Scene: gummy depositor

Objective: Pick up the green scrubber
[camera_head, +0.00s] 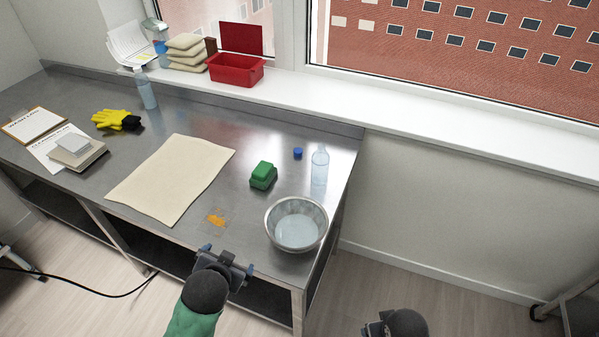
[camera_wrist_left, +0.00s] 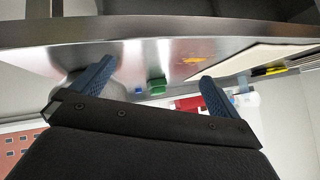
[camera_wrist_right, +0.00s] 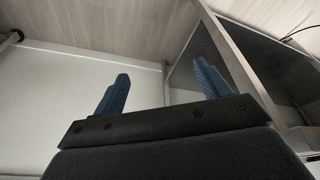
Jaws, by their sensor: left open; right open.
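The green scrubber (camera_head: 263,175) lies on the steel table between the beige cloth and the metal bowl. It also shows small in the left wrist view (camera_wrist_left: 157,87), beyond the gap between the fingers. My left gripper (camera_head: 226,265) is open and empty at the table's front edge, nearer to me than the scrubber and apart from it. Its spread blue fingers show in the left wrist view (camera_wrist_left: 152,80). My right gripper (camera_head: 376,325) is low at the bottom of the head view, off the table's right side. The right wrist view shows its fingers (camera_wrist_right: 162,85) open and empty.
A metal bowl of water (camera_head: 296,224) stands at the front right. An orange spill (camera_head: 216,219) lies between bowl and cloth (camera_head: 171,178). A clear bottle (camera_head: 320,167) and blue cap (camera_head: 298,153) are behind the bowl. Yellow gloves (camera_head: 116,120) and a red bin (camera_head: 236,70) are farther away.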

